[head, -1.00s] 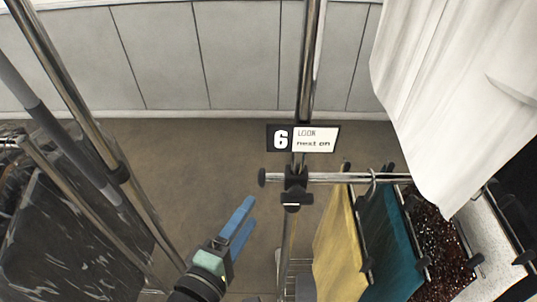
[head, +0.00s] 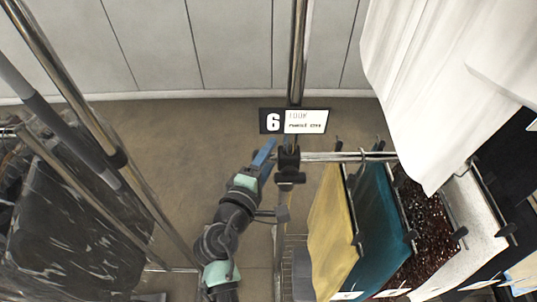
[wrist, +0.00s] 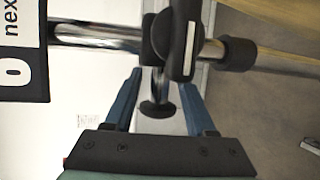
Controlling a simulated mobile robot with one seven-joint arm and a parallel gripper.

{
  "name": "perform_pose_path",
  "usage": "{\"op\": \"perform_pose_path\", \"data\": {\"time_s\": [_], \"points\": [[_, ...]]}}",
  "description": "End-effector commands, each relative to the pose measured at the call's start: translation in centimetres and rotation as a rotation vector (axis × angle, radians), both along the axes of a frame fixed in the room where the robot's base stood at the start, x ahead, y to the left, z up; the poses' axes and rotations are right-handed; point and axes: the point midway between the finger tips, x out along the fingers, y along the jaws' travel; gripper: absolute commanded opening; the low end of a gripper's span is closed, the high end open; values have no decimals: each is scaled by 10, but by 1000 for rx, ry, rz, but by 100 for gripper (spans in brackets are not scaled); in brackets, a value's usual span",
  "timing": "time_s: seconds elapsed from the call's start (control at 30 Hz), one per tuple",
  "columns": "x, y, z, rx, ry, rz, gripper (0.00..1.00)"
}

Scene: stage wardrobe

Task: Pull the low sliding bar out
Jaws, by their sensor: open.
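The sliding bar (head: 335,157) is a short horizontal chrome rail through a black clamp (head: 288,160) on an upright chrome pole. Its left end is hidden behind my gripper (head: 266,152) in the head view. In the wrist view the bar's round black end cap (wrist: 157,110) lies between the blue fingers of my gripper (wrist: 157,72). The fingers are open, one on each side, with visible gaps to the cap. The clamp's black lever (wrist: 184,38) is just beyond the fingertips.
A sign with a 6 (head: 294,121) is on the pole just above the bar. Yellow (head: 332,232) and teal (head: 380,225) cloths and other samples hang to the right. White fabric (head: 430,80) hangs at upper right. A rack with a dark garment bag (head: 75,230) stands left.

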Motion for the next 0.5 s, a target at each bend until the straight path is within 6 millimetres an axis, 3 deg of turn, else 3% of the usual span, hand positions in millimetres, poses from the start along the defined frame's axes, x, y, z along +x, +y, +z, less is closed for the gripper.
{"op": "perform_pose_path", "data": {"time_s": [0.17,0.5], "points": [[0,0,0,0,0,0,56],[0,0,0,0,0,0,0]]}}
